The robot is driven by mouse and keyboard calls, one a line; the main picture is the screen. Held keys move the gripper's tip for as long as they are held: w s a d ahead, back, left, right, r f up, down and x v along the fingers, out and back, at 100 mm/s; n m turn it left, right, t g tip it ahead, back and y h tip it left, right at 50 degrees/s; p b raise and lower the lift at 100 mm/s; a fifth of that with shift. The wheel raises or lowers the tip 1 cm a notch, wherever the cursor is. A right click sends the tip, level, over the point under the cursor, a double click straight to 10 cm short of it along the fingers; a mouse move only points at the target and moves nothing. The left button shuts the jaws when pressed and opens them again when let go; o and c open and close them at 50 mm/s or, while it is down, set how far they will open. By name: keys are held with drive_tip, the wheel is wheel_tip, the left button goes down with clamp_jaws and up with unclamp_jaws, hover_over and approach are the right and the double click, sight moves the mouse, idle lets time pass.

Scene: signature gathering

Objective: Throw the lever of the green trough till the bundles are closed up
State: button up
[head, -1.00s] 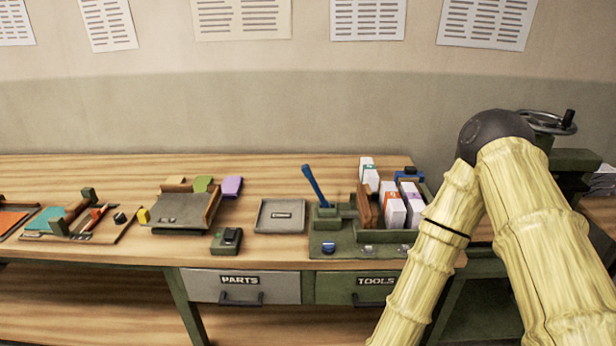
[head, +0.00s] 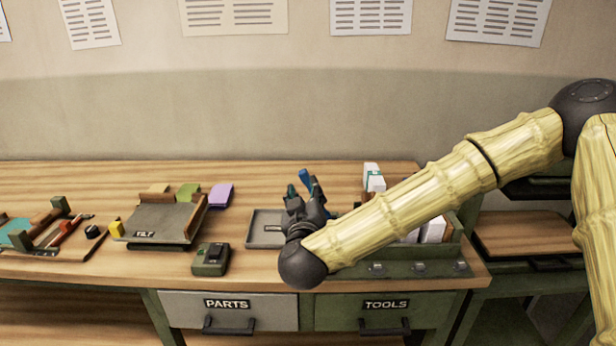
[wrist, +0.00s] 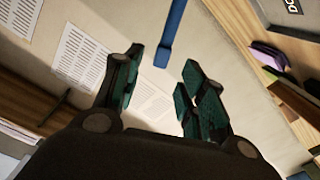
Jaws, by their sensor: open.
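The green trough (head: 420,270) stands at the front right of the bench, partly hidden behind my arm. White bundles with coloured bands (head: 374,178) stand in it; others are mostly covered by my arm. The blue lever (head: 306,181) rises at the trough's left end, its lower part hidden by my gripper. My gripper (head: 302,188) is open at the lever in the head view. In the wrist view the blue lever (wrist: 171,35) lies beyond the open fingertips (wrist: 162,70), roughly between them, with nothing held. I cannot tell whether they touch it.
A grey tray (head: 262,222) sits just left of my gripper. A small green device (head: 211,259) and a sloped grey stand (head: 160,222) are farther left. Drawers marked PARTS and TOOLS are below. The bench behind the lever is clear.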

sight(305, 179)
drive_tip(key=w+p, duration=0.1)
drive_tip(key=w, duration=0.7)
drive_tip(key=shift+w+a+f+p, duration=0.1)
drive_tip(key=shift+p, duration=0.2)
